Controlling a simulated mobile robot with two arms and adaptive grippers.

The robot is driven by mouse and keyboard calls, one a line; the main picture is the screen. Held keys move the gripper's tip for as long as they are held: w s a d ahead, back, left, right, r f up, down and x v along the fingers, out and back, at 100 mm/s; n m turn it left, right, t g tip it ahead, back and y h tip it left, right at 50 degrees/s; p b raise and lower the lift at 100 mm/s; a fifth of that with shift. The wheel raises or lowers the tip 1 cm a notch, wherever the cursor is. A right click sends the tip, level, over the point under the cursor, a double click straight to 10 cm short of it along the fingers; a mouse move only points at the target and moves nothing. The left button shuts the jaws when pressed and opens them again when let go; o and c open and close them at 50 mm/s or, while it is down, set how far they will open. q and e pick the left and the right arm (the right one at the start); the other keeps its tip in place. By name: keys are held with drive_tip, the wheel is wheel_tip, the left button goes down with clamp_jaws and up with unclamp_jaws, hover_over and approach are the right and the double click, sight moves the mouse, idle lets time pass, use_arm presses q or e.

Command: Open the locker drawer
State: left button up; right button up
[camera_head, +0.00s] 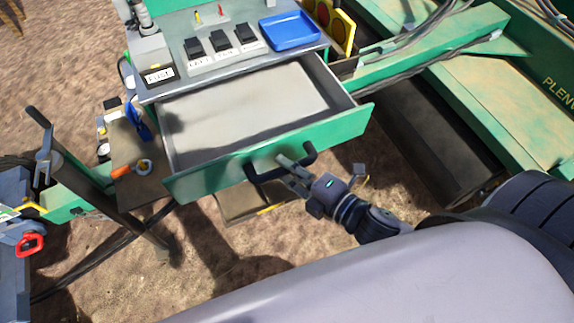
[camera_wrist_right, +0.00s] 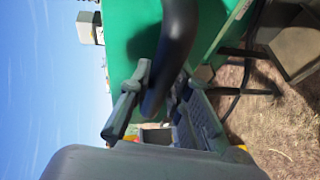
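The green-fronted locker drawer (camera_head: 345,126) is pulled well out from under the control console in the head view. Its pale grey inside is visible and looks empty. A black bar handle (camera_head: 262,177) is fixed to its front; it also shows large in the wrist view (camera_wrist_right: 175,45). My right gripper (camera_head: 287,172) is at the handle, its fingers spread apart on either side of the bar. In the wrist view a grey finger (camera_wrist_right: 128,98) lies close beside the handle; the other finger is mostly hidden behind it. My left gripper is not in view.
A blue tray (camera_head: 290,31) and black switches (camera_head: 221,42) sit on the console top. A brown shelf (camera_head: 135,150) with tools is left of the drawer. Green machinery (camera_head: 500,95) and a dark roller (camera_head: 440,140) stand to the right. Brown ground shows below the drawer.

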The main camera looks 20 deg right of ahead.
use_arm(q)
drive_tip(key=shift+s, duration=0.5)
use_arm(e)
drive_tip(key=o, duration=0.4)
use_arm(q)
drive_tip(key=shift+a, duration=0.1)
use_arm(e)
drive_tip(key=shift+o, duration=0.2)
drive_tip(key=v, duration=1.2)
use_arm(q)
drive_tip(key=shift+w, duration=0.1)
